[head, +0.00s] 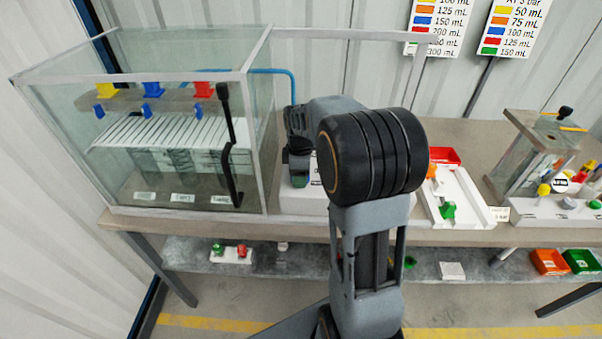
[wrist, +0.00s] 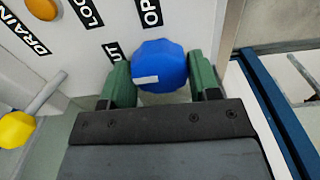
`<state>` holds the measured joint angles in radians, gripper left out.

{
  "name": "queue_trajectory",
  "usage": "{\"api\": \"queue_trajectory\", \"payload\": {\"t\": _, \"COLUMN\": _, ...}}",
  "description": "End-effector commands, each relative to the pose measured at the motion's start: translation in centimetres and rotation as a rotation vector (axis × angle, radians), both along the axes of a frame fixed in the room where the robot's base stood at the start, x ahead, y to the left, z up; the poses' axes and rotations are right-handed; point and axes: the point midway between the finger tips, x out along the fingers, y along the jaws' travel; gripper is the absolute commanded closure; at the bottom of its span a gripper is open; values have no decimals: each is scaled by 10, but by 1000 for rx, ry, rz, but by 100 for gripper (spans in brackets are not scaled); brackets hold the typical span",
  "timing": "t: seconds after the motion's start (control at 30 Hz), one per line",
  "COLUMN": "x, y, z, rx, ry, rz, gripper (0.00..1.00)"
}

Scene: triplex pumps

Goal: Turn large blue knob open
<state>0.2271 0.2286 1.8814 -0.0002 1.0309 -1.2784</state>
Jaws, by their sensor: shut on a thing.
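The large blue knob (wrist: 160,66) is on a white panel in the wrist view, with a short white mark on its face pointing left. My gripper (wrist: 160,82) has its two green fingers on either side of the knob and is shut on it. Black labels on the panel (wrist: 95,60) read "OPEN" above the knob, "LOC..." further left, and one ending in "UT" beside the left finger. In the head view my arm hides the knob and most of my gripper; only a bit of green finger (head: 300,181) shows.
An orange button (wrist: 42,8) and a yellow knob on a grey lever (wrist: 17,129) are left of my gripper. A blue-edged frame (wrist: 275,110) runs close on the right. A glass tank (head: 190,130) stands left of my arm; a white tray (head: 455,205) lies right.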

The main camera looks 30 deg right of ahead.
Motion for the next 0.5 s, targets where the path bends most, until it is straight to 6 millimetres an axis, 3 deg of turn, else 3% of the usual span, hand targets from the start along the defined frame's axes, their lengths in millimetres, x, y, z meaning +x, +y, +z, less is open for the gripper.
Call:
{"api": "queue_trajectory", "payload": {"t": 0.27, "x": 0, "y": 0, "z": 0, "rx": 1, "ry": 2, "rz": -108, "gripper": 68}}
{"api": "queue_trajectory", "payload": {"t": 0.5, "x": 0, "y": 0, "z": 0, "rx": 0, "ry": 2, "rz": -316, "gripper": 68}}
